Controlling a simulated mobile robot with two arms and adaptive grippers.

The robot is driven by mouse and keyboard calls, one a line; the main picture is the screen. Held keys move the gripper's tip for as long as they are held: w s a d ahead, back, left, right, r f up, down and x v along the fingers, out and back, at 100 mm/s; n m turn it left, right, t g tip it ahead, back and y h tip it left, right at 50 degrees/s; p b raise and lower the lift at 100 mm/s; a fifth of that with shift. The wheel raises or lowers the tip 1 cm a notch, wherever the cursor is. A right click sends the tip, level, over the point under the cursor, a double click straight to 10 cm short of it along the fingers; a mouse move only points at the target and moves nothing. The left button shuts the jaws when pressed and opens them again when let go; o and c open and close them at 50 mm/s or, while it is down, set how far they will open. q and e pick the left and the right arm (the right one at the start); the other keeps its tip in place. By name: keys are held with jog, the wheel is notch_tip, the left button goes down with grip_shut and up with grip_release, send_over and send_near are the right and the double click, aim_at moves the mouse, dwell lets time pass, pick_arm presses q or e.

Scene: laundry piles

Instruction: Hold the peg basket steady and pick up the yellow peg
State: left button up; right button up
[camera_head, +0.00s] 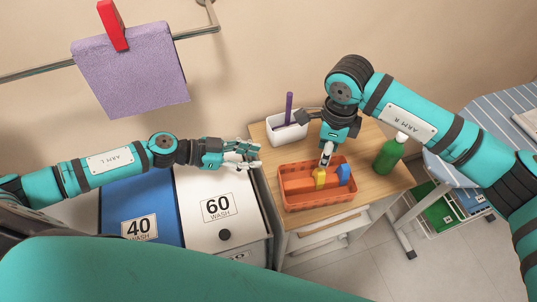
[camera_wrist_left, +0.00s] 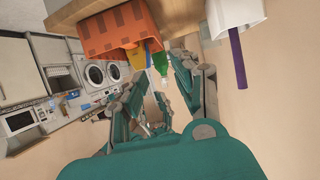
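The orange peg basket (camera_head: 318,200) sits on the wooden table, and part of it shows at the top of the left wrist view (camera_wrist_left: 105,38). The yellow peg (camera_head: 320,179) stands in the basket, left of a blue peg (camera_head: 344,174). My left gripper (camera_head: 254,156) is open and empty, left of the basket and apart from it. Its spread fingers (camera_wrist_left: 162,105) show in the left wrist view. My right gripper (camera_head: 326,157) points down into the basket area, its tips just above the yellow peg. Whether its fingers are open or touch the peg is unclear.
A green bottle (camera_head: 390,154) stands right of the basket. A white holder (camera_head: 284,133) with a purple stick stands behind it. The white 60 wash bin (camera_head: 210,190) and blue 40 wash bin (camera_head: 125,205) are left of the table. A purple towel (camera_head: 130,70) hangs behind.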

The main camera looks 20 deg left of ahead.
aim_at(308, 161)
pick_arm(q)
jog(key=x, duration=1.7)
jog(key=shift+w+d+f, duration=0.1)
jog(key=shift+d+f, duration=0.05)
grip_shut()
